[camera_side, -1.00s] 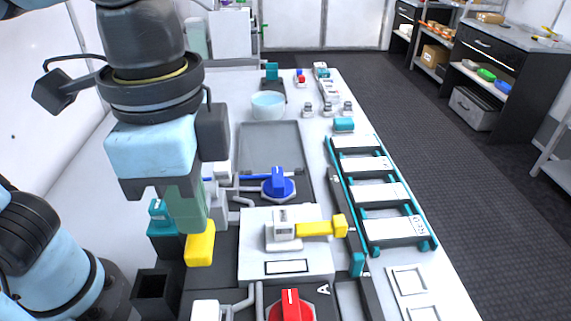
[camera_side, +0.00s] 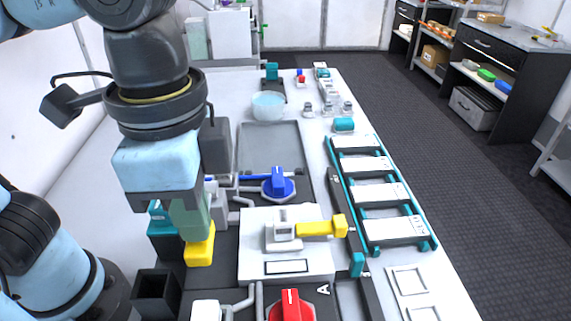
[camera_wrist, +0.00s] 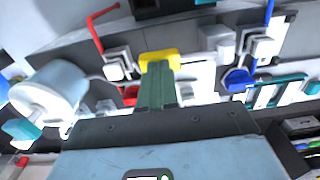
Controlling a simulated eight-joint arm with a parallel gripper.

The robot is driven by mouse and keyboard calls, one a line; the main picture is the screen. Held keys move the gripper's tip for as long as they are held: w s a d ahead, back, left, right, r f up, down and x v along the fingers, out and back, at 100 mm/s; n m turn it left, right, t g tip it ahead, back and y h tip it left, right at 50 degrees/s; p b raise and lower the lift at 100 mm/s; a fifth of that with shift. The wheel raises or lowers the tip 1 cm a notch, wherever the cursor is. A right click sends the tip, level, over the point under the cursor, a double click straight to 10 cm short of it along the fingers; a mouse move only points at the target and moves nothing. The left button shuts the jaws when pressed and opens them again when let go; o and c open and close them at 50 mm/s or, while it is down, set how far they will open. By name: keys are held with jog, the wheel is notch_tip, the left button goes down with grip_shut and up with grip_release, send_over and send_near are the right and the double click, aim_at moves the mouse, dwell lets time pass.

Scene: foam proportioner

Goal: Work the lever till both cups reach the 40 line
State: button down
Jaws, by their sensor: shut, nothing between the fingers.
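My gripper (camera_side: 194,232) has green fingers, pressed together and empty, pointing down at the left of the work area. A yellow block (camera_side: 200,250) sits at the fingertips, also seen in the wrist view (camera_wrist: 160,57). Whether the fingers touch it I cannot tell. A yellow-handled lever (camera_side: 322,229) lies level on a white block on the white panel (camera_side: 255,262), right of my gripper. A red knob (camera_side: 291,305) is in front, beside the letter A, and a blue knob (camera_side: 278,184) is behind. I cannot make out the cups or a 40 line.
A teal rack with white plates (camera_side: 385,193) is at the right. A pale bowl (camera_side: 268,106) stands at the back. The grey tray (camera_side: 268,145) looks empty.

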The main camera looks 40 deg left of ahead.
jog(key=shift+f, duration=1.45)
jog(key=shift+r, duration=4)
